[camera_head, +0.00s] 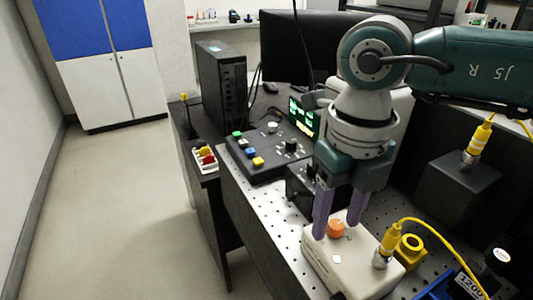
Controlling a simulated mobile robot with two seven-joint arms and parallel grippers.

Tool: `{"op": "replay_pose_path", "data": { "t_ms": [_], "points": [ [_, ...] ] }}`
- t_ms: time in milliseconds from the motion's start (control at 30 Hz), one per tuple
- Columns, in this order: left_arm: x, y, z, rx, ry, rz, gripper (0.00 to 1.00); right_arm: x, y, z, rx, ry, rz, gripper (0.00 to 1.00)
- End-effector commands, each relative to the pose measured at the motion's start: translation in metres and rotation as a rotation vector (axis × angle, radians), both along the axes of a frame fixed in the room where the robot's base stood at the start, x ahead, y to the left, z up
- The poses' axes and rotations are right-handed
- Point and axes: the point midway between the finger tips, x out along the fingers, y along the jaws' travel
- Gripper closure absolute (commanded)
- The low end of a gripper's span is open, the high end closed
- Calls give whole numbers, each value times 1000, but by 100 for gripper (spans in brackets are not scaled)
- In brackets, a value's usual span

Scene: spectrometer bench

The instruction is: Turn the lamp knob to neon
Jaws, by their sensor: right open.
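An orange knob (336,230) sits on top of a cream-white box (322,270) on the perforated bench, which appears to be the lamp unit. My right gripper (337,228) points down over this box, with its two purple fingers open, one on each side of the knob. A gap seems to show between fingers and knob, but whether either finger touches it is unclear. The knob's setting and any labels are too small to read. My left gripper is out of view.
A yellow cable with a connector (389,240) plugs into the box close to the right of the gripper. A yellow ring part (409,248) stands beside it. A black control panel (262,150) with buttons and a green-lit display (302,116) lie behind. The floor at left is clear.

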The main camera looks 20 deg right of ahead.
Motion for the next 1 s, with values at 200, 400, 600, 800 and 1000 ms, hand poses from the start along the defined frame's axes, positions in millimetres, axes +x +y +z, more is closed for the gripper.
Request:
{"op": "replay_pose_path", "data": {
  "t_ms": [200,400,600,800,1000],
  "points": [
    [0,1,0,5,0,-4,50,1,0,11,1,-3,0,44],
    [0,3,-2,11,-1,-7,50,1,0,50,0,-6,2,44],
    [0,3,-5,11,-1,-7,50,1,0,85,0,-5,1,44],
    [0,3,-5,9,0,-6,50,0,0,99,-1,-1,0,44],
    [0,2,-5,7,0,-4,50,0,0,100,0,0,0,44]
  ]
}}
